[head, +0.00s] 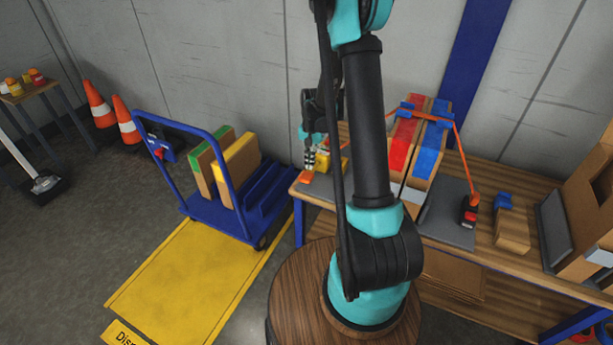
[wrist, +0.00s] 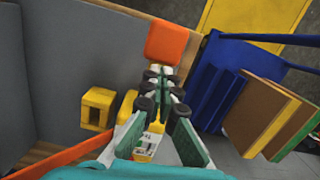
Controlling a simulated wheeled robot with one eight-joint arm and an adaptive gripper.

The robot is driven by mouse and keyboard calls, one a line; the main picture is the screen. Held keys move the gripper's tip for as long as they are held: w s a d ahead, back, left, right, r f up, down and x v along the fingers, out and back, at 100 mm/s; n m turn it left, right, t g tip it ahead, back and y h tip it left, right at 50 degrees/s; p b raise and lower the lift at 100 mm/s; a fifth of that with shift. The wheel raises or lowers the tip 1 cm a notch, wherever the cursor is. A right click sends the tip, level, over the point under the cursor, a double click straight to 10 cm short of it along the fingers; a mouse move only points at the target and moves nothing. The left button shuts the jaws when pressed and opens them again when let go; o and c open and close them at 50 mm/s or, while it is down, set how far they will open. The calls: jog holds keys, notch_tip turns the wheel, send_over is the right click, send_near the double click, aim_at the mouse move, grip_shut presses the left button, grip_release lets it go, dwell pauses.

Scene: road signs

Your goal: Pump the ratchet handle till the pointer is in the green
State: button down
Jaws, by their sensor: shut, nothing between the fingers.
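My gripper (head: 309,160) points down over the left end of the workbench; its fingers are shut with nothing between them. In the wrist view the closed fingertips (wrist: 159,74) lie just short of a flat orange piece (wrist: 165,42), possibly the ratchet handle's grip; whether they touch it is unclear. The orange piece also shows in the head view (head: 323,184), at the bench's edge. An orange strap (head: 460,150) runs over a red-topped carton (head: 402,140) and a blue-topped carton (head: 432,145) to a black and red fitting (head: 469,211). I cannot make out a pointer or green zone.
A yellow hollow block (wrist: 96,109) sits beside the fingers. A blue trolley (head: 215,207) with upright cartons stands left of the workbench (head: 520,180), by a yellow floor mat (head: 180,280).

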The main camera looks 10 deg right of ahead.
aim_at(306, 175)
notch_tip(306, 175, up, 9)
jog(key=shift+w+d+r, duration=0.2)
jog(key=shift+w+d, duration=0.05)
jog(key=shift+w, duration=0.1)
dwell(0.7)
jog(key=s+a+f, duration=0.1)
jog(key=s+f, duration=0.1)
jog(key=s, duration=0.1)
jog(key=shift+a+f, duration=0.1)
jog(key=shift+a, duration=0.3)
jog(key=shift+f, duration=0.1)
jog(key=shift+s+a+f, duration=0.1)
jog(key=shift+s+f, duration=0.05)
jog(key=shift+f, duration=1.55)
jog(key=shift+s+a+f, duration=0.1)
jog(key=shift+s+f, duration=0.05)
jog(key=shift+f, duration=1.55)
